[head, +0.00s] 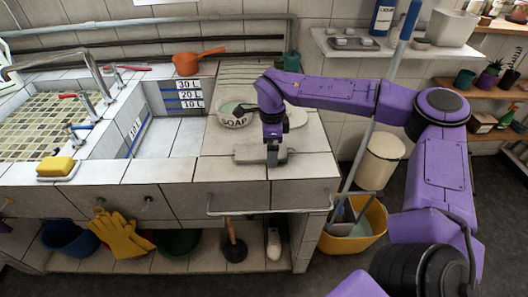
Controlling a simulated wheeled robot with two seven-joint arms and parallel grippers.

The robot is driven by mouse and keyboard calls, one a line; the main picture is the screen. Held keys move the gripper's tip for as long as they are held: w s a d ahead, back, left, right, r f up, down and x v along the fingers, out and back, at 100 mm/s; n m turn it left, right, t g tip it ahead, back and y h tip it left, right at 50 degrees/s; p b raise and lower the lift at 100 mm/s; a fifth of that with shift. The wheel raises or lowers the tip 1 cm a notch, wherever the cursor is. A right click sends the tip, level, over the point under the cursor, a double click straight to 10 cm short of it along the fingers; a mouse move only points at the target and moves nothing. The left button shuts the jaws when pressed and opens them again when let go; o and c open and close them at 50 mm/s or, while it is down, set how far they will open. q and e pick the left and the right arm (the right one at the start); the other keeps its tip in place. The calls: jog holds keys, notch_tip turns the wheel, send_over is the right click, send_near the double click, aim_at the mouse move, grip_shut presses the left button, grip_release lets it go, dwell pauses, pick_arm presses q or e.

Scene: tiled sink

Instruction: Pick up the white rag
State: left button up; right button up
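A flat, pale piece that looks like the white rag (246,154) lies on the tiled counter near its front edge, right of the sink. My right gripper (273,163) points down at the right part of this piece, its fingertips at or just above it. I cannot tell whether the fingers touch it or are open or shut. The gripper and wrist hide part of the piece. My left gripper is not in view.
A soap bowl (234,113) stands just behind the rag, close to my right wrist. A towel rail (240,211) runs along the counter front. A yellow bucket (355,228) with a mop stands right of the counter. A yellow sponge (56,166) lies far left.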

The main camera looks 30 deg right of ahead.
jog(key=shift+w, duration=0.1)
jog(key=c, duration=1.1)
jog(key=shift+r, duration=0.6)
jog(key=s+a+r, duration=0.2)
jog(key=s+r, duration=0.2)
jog(key=s+a+r+b, duration=0.1)
jog(key=s+a+r, duration=0.2)
jog(key=s+r, duration=0.1)
jog(key=s+a+r, duration=0.3)
jog(key=s+r, duration=0.1)
jog(key=shift+b, duration=0.35)
